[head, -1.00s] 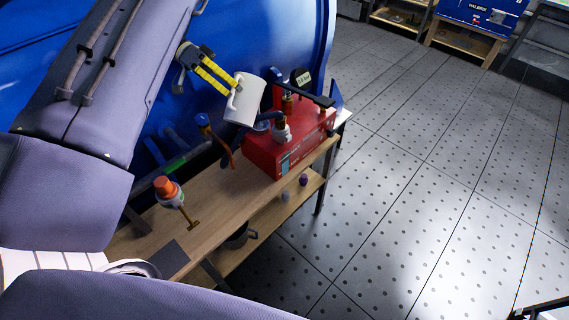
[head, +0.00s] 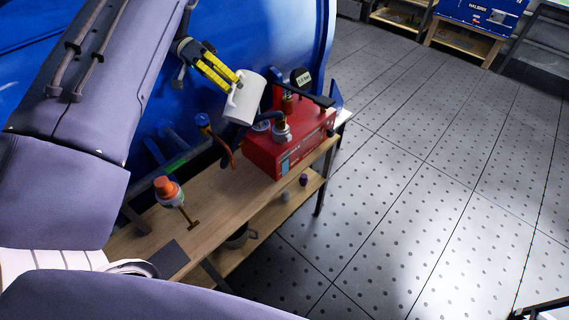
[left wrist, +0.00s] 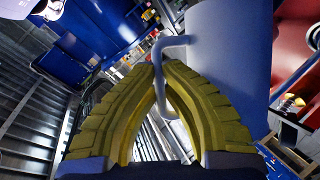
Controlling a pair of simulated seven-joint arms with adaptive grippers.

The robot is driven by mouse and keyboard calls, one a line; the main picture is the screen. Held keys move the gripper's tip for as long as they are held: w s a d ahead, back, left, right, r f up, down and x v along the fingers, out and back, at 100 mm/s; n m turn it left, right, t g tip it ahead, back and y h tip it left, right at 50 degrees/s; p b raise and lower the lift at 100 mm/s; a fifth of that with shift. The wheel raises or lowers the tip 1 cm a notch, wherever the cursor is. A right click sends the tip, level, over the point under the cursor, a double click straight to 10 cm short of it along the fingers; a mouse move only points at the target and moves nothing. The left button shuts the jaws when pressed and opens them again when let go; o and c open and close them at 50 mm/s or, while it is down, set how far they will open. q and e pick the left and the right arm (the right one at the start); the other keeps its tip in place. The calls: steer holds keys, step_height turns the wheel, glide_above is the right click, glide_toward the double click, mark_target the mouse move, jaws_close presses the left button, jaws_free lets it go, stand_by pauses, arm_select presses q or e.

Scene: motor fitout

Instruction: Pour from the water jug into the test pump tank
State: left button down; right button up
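The white water jug (head: 246,99) is tilted in the air just above the red test pump tank (head: 292,147), over its left end. My left gripper (head: 233,83) is shut on the jug's handle. In the left wrist view, the yellow fingers (left wrist: 158,75) close around the pale handle, and the jug's body (left wrist: 228,50) fills the upper right. The tank stands on a wooden bench, with fittings and a black lever on top. No water stream shows, and the jug's inside is hidden. My right gripper does not show.
The wooden bench (head: 215,200) carries an orange-capped valve (head: 167,190) and a blue-topped pipe piece (head: 203,121). A lower shelf holds small items. A large blue vessel (head: 290,35) rises behind. The tiled floor at right is clear.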

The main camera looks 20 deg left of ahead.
arm_select(q)
steer(key=shift+w+r, duration=0.15)
steer(key=shift+r, duration=0.05)
stand_by(0.5)
steer(key=shift+r+g, duration=0.15)
steer(key=shift+g, duration=0.15)
steer(key=shift+w+r+n, duration=0.5)
steer(key=shift+r, duration=0.05)
stand_by(1.4)
steer(key=shift+w+r+g, duration=0.15)
steer(key=shift+r+g, duration=0.05)
steer(key=shift+g, duration=0.1)
stand_by(0.8)
